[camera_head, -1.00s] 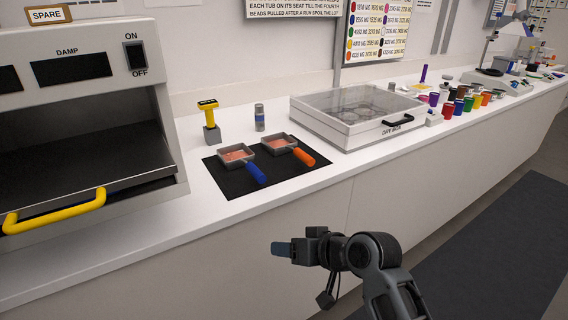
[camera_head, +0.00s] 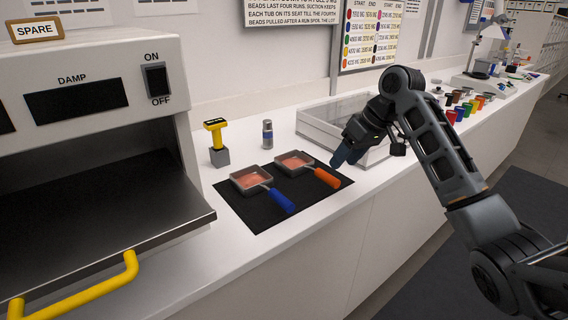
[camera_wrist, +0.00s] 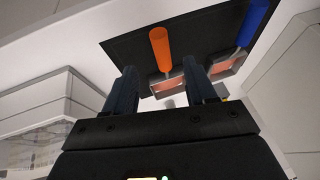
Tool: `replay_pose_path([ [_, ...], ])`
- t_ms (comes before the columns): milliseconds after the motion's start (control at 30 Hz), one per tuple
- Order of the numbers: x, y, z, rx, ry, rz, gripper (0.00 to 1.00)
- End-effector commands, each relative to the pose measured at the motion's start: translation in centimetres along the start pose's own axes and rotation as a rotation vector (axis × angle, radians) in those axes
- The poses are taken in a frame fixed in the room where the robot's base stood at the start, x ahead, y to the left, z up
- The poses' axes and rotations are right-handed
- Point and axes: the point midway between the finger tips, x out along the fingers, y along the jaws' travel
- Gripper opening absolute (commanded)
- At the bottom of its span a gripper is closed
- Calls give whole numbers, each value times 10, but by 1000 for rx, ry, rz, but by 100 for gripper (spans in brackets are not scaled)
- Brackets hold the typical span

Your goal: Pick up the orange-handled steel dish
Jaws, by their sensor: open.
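The orange-handled steel dish (camera_head: 293,160) sits on a black mat (camera_head: 262,215), its orange handle (camera_head: 328,177) pointing toward the front right. It holds pinkish material. A like dish with a blue handle (camera_head: 249,179) sits to its left on the same mat. My gripper (camera_head: 342,157) is just right of the orange handle's end, apart from it, pointing down and left. In the wrist view, the gripper (camera_wrist: 163,85) is open and empty, with the orange handle (camera_wrist: 161,48) beyond and between its fingers. The fingers hide part of the dish there.
A clear-lidded dry box (camera_head: 325,118) stands right behind my gripper, partly hidden by my arm. A yellow-handled stamp (camera_head: 216,140) and a small bottle (camera_head: 267,134) stand behind the mat. The damp oven (camera_head: 100,150) is at left. Several coloured jars (camera_head: 462,108) stand far right.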

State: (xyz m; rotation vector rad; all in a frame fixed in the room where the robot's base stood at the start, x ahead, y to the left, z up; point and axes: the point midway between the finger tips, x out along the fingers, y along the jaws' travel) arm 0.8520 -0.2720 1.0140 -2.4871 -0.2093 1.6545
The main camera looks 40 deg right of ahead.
Motion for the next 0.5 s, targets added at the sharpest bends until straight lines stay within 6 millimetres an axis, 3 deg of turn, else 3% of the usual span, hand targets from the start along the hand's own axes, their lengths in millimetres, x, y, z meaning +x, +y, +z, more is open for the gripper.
replay_pose_path([
  [133, 5, 3, 0, 0, -13, 4, 56],
  [500, 47, 0, -6, 0, -12, 3, 56],
])
